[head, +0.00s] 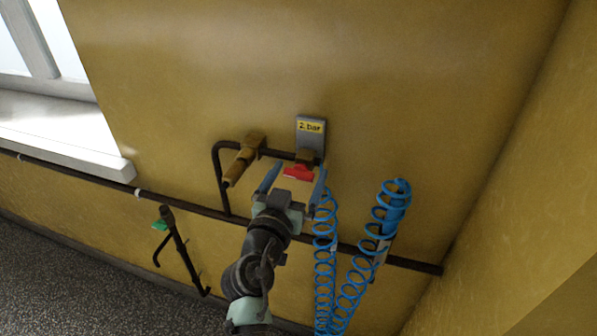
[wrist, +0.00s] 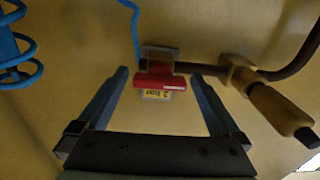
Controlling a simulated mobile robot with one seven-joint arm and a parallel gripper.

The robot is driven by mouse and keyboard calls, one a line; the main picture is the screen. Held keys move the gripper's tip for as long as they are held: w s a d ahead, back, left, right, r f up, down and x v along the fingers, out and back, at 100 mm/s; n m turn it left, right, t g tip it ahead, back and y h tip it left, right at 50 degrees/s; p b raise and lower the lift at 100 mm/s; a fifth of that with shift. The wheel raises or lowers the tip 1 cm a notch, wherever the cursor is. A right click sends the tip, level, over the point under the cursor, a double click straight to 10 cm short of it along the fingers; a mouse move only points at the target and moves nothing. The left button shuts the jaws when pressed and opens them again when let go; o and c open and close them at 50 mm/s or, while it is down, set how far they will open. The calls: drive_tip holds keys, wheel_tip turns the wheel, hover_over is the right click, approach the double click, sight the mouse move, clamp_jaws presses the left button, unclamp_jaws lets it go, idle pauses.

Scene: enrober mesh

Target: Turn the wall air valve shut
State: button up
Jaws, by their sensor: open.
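The wall air valve has a red handle (head: 298,173) below a grey plate with a yellow "2 bar" label (head: 311,127). How far the fingertips are from the handle is hard to tell.
A brass fitting with a stubby grip (head: 243,160) sits on the pipe left of the valve; it also shows in the wrist view (wrist: 265,92). Blue coiled hoses (head: 325,255) hang to the right. A dark pipe (head: 90,175) runs along the wall.

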drive_tip(key=shift+w, duration=0.2)
drive_tip(key=shift+d, duration=0.1)
drive_tip(key=c, duration=1.3)
